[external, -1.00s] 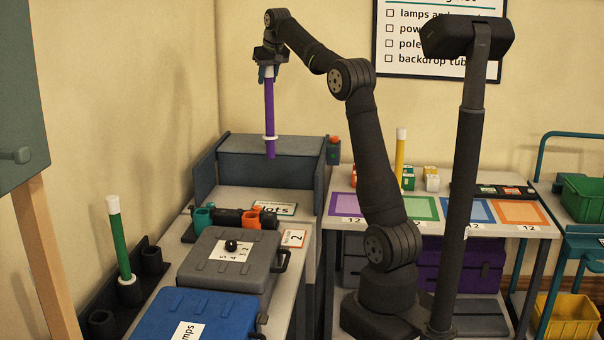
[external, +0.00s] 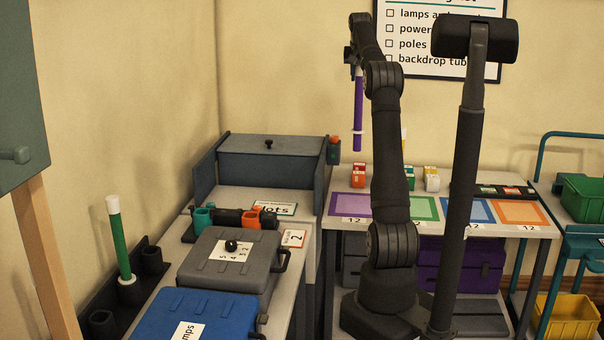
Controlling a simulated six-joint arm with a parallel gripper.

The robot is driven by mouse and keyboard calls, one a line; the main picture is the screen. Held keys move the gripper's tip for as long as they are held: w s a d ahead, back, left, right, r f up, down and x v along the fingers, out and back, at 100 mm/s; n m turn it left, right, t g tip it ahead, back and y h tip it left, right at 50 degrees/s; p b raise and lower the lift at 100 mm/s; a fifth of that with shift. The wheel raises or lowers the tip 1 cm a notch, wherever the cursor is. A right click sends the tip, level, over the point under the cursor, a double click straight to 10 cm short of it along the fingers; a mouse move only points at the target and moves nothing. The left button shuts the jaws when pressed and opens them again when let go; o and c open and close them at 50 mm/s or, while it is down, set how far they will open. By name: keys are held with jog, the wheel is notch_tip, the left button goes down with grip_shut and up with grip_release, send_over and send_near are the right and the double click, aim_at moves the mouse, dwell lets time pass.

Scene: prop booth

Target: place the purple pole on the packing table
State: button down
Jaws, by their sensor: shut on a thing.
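My gripper (external: 357,70) is shut on the top end of the purple pole (external: 358,105), high in front of the back wall. The pole hangs about upright, with a white collar near its lower end. Its lower tip is in the air and appears above the left part of the table with coloured mats (external: 450,207), which I take to be the packing table. My arm hides part of that table and most of a yellow pole (external: 403,134) behind it.
Purple (external: 350,205), green (external: 424,208), blue (external: 479,211) and orange (external: 520,212) mats lie on the table. Small boxes (external: 431,179) stand at its back. The left bench holds a grey case (external: 213,262), a blue case (external: 180,317) and a green pole (external: 118,240) in a rack.

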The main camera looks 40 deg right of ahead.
aim_at(358, 130)
notch_tip(358, 130, down, 22)
dwell(0.8)
jog(key=c, duration=1)
grip_release()
jog(key=shift+f, duration=0.1)
jog(key=v, duration=1.2)
